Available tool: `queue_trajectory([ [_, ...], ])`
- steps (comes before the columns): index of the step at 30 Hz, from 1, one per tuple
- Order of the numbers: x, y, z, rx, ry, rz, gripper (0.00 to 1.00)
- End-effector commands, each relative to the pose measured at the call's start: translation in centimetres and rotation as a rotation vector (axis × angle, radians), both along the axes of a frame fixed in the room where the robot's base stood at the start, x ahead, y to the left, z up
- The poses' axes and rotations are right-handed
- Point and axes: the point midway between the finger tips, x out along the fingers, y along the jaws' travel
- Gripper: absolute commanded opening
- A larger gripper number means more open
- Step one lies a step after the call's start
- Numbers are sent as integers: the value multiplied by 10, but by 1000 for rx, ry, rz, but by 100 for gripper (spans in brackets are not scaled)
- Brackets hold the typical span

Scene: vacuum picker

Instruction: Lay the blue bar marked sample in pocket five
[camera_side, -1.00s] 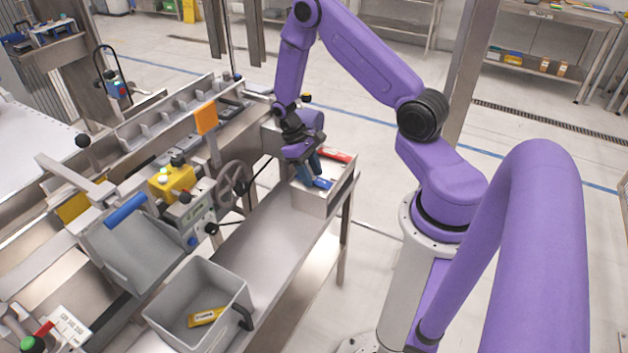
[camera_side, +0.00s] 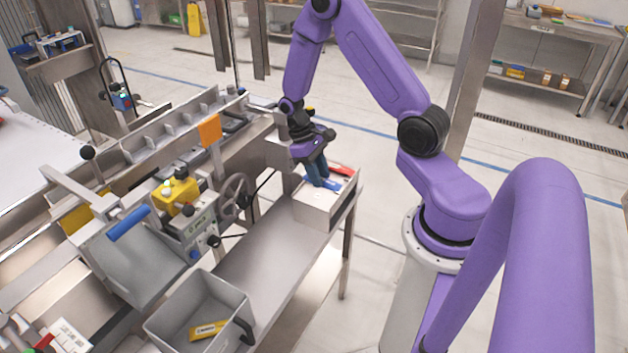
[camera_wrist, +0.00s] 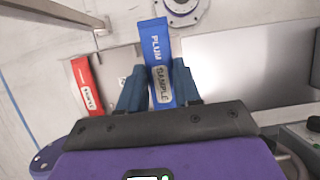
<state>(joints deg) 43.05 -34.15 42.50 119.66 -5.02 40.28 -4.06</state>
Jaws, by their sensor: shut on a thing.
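My gripper (camera_side: 318,172) has its two blue fingers shut on the blue bar (camera_side: 333,185), just above a pale box (camera_side: 312,210) on the steel bench. In the wrist view the blue bar (camera_wrist: 157,45) reads "PLUM" and "SAMPLE" and sits between the fingertips (camera_wrist: 158,88). Its lower end is hidden by the gripper body. A red bar (camera_side: 341,169) lies at the back of the box; it also shows in the wrist view (camera_wrist: 82,80). A long rack (camera_side: 188,122) with divided pockets stands to the left; its pocket numbers are not readable.
A grey bin (camera_side: 178,305) with a yellow bar (camera_side: 207,330) stands at the bench's front. A handwheel (camera_side: 236,195), a yellow housing (camera_side: 177,192) and an upright orange plate (camera_side: 210,130) lie between bench and rack. The middle of the bench (camera_side: 268,245) is clear.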

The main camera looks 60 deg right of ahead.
Motion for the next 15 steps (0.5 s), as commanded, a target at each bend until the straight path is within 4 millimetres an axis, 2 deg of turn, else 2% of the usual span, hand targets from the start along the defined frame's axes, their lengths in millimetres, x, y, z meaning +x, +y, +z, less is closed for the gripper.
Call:
queue_trajectory([
  [6,-28,12,37,-1,-5,0,0],
  [15,-85,35,62,0,-2,2,0],
])
